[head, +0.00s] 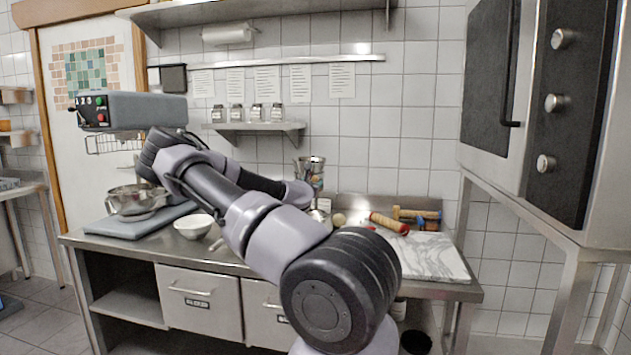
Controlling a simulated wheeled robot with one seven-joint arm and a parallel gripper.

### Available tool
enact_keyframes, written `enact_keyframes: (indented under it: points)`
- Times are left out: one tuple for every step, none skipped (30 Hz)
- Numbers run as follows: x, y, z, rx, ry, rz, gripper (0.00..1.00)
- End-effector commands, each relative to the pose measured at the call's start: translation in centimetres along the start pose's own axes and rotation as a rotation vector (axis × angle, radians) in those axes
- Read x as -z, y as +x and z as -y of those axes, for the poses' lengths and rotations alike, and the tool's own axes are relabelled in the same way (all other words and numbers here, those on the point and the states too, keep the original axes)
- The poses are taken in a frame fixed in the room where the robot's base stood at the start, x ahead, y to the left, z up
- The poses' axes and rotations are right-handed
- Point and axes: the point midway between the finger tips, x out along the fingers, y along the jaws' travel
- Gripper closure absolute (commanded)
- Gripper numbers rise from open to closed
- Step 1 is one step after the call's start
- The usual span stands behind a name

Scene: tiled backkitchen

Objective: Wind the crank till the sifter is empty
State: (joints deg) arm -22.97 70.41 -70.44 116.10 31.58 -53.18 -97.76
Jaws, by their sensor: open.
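My arm reaches from the bottom middle up to the left, then bends back right. Its far, pale end lies close to the vessel's left side; I cannot tell whether they touch. My gripper's fingers do not show.
A white bowl (194,227) and a mixer (130,111) with a steel bowl (137,200) stand left. A rolling pin (388,223) lies by a marble slab (432,256) at the right. A shelf (255,127) with jars hangs above. An oven (535,110) on a stand bounds the right.

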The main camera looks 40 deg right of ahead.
Motion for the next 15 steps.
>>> enact_keyframes:
  points:
    - [0.0,1.0,0.0,-0.001,0.002,0.001,0.42]
    - [-0.1,1.5,0.1,0.0,0.002,0.001,0.42]
    - [-0.1,2.1,0.1,0.0,0.002,0.001,0.42]
    - [0.0,2.5,0.0,0.0,0.002,0.001,0.42]
    - [0.0,2.9,0.0,0.0,0.001,0.0,0.42]
    - [0.0,3.4,0.1,0.0,0.001,0.0,0.42]
    - [0.0,3.6,0.0,-0.001,0.001,0.0,0.42]
    - [0.0,3.9,0.0,-0.002,0.001,0.0,0.42]
    - [0.0,4.1,0.0,-0.001,0.001,-0.001,0.42]
    - [0.0,4.2,0.0,-0.001,0.001,-0.001,0.42]
    - [0.0,4.3,0.0,0.0,0.001,-0.001,0.42]
    - [0.0,4.4,0.0,0.0,0.001,-0.001,0.42]
    - [0.0,4.5,0.0,0.0,0.001,-0.001,0.42]
    - [0.0,4.5,0.0,0.0,0.001,-0.001,0.42]
    - [0.0,4.5,0.0,0.0,0.001,-0.001,0.42]
